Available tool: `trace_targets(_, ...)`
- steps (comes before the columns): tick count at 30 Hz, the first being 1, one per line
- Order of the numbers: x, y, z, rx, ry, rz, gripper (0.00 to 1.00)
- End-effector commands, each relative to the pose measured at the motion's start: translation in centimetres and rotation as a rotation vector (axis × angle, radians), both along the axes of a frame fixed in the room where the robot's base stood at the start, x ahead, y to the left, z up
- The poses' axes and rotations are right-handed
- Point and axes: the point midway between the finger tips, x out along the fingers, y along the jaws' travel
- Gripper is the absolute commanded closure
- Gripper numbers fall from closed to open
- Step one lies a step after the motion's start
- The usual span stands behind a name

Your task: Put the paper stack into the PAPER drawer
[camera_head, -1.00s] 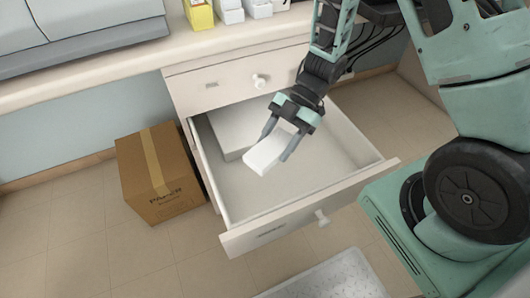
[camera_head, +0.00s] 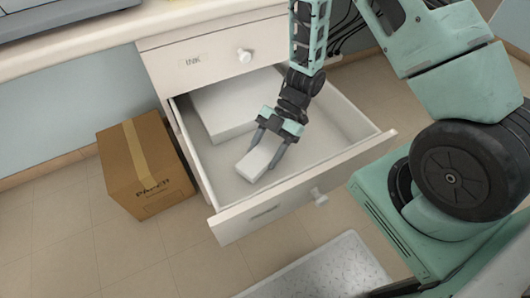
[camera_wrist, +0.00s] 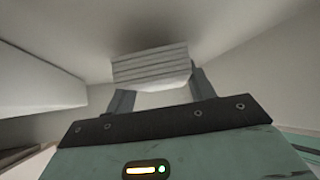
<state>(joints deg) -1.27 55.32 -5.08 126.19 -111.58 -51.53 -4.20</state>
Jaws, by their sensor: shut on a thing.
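A small white paper stack (camera_head: 253,163) is held between the fingers of my gripper (camera_head: 270,150), low inside the open lower drawer (camera_head: 262,210). In the wrist view the paper stack (camera_wrist: 152,67) shows its layered edge between the fingertips of my gripper (camera_wrist: 160,95). It is tilted in the head view. I cannot tell whether it touches the drawer floor. The label on the drawer front is too small to read. A larger white stack or block (camera_head: 222,105) lies at the back left inside the drawer.
The upper drawer, labelled INK (camera_head: 195,62), is shut. A cardboard box marked PAPER (camera_head: 146,172) stands on the floor left of the drawer. A light textured mat (camera_head: 320,272) lies on the floor in front. The drawer's right part is free.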

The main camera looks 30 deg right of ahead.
Motion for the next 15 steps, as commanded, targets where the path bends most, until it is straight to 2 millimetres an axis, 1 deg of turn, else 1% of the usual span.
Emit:
trace_targets(1,-0.02,0.02,-0.41,0.001,0.0,0.0,0.97)
trace_targets(8,0.0,0.03,-0.3,0.001,0.0,0.0,0.97)
trace_targets(15,0.0,0.04,-0.93,0.001,0.0,-0.001,0.97)
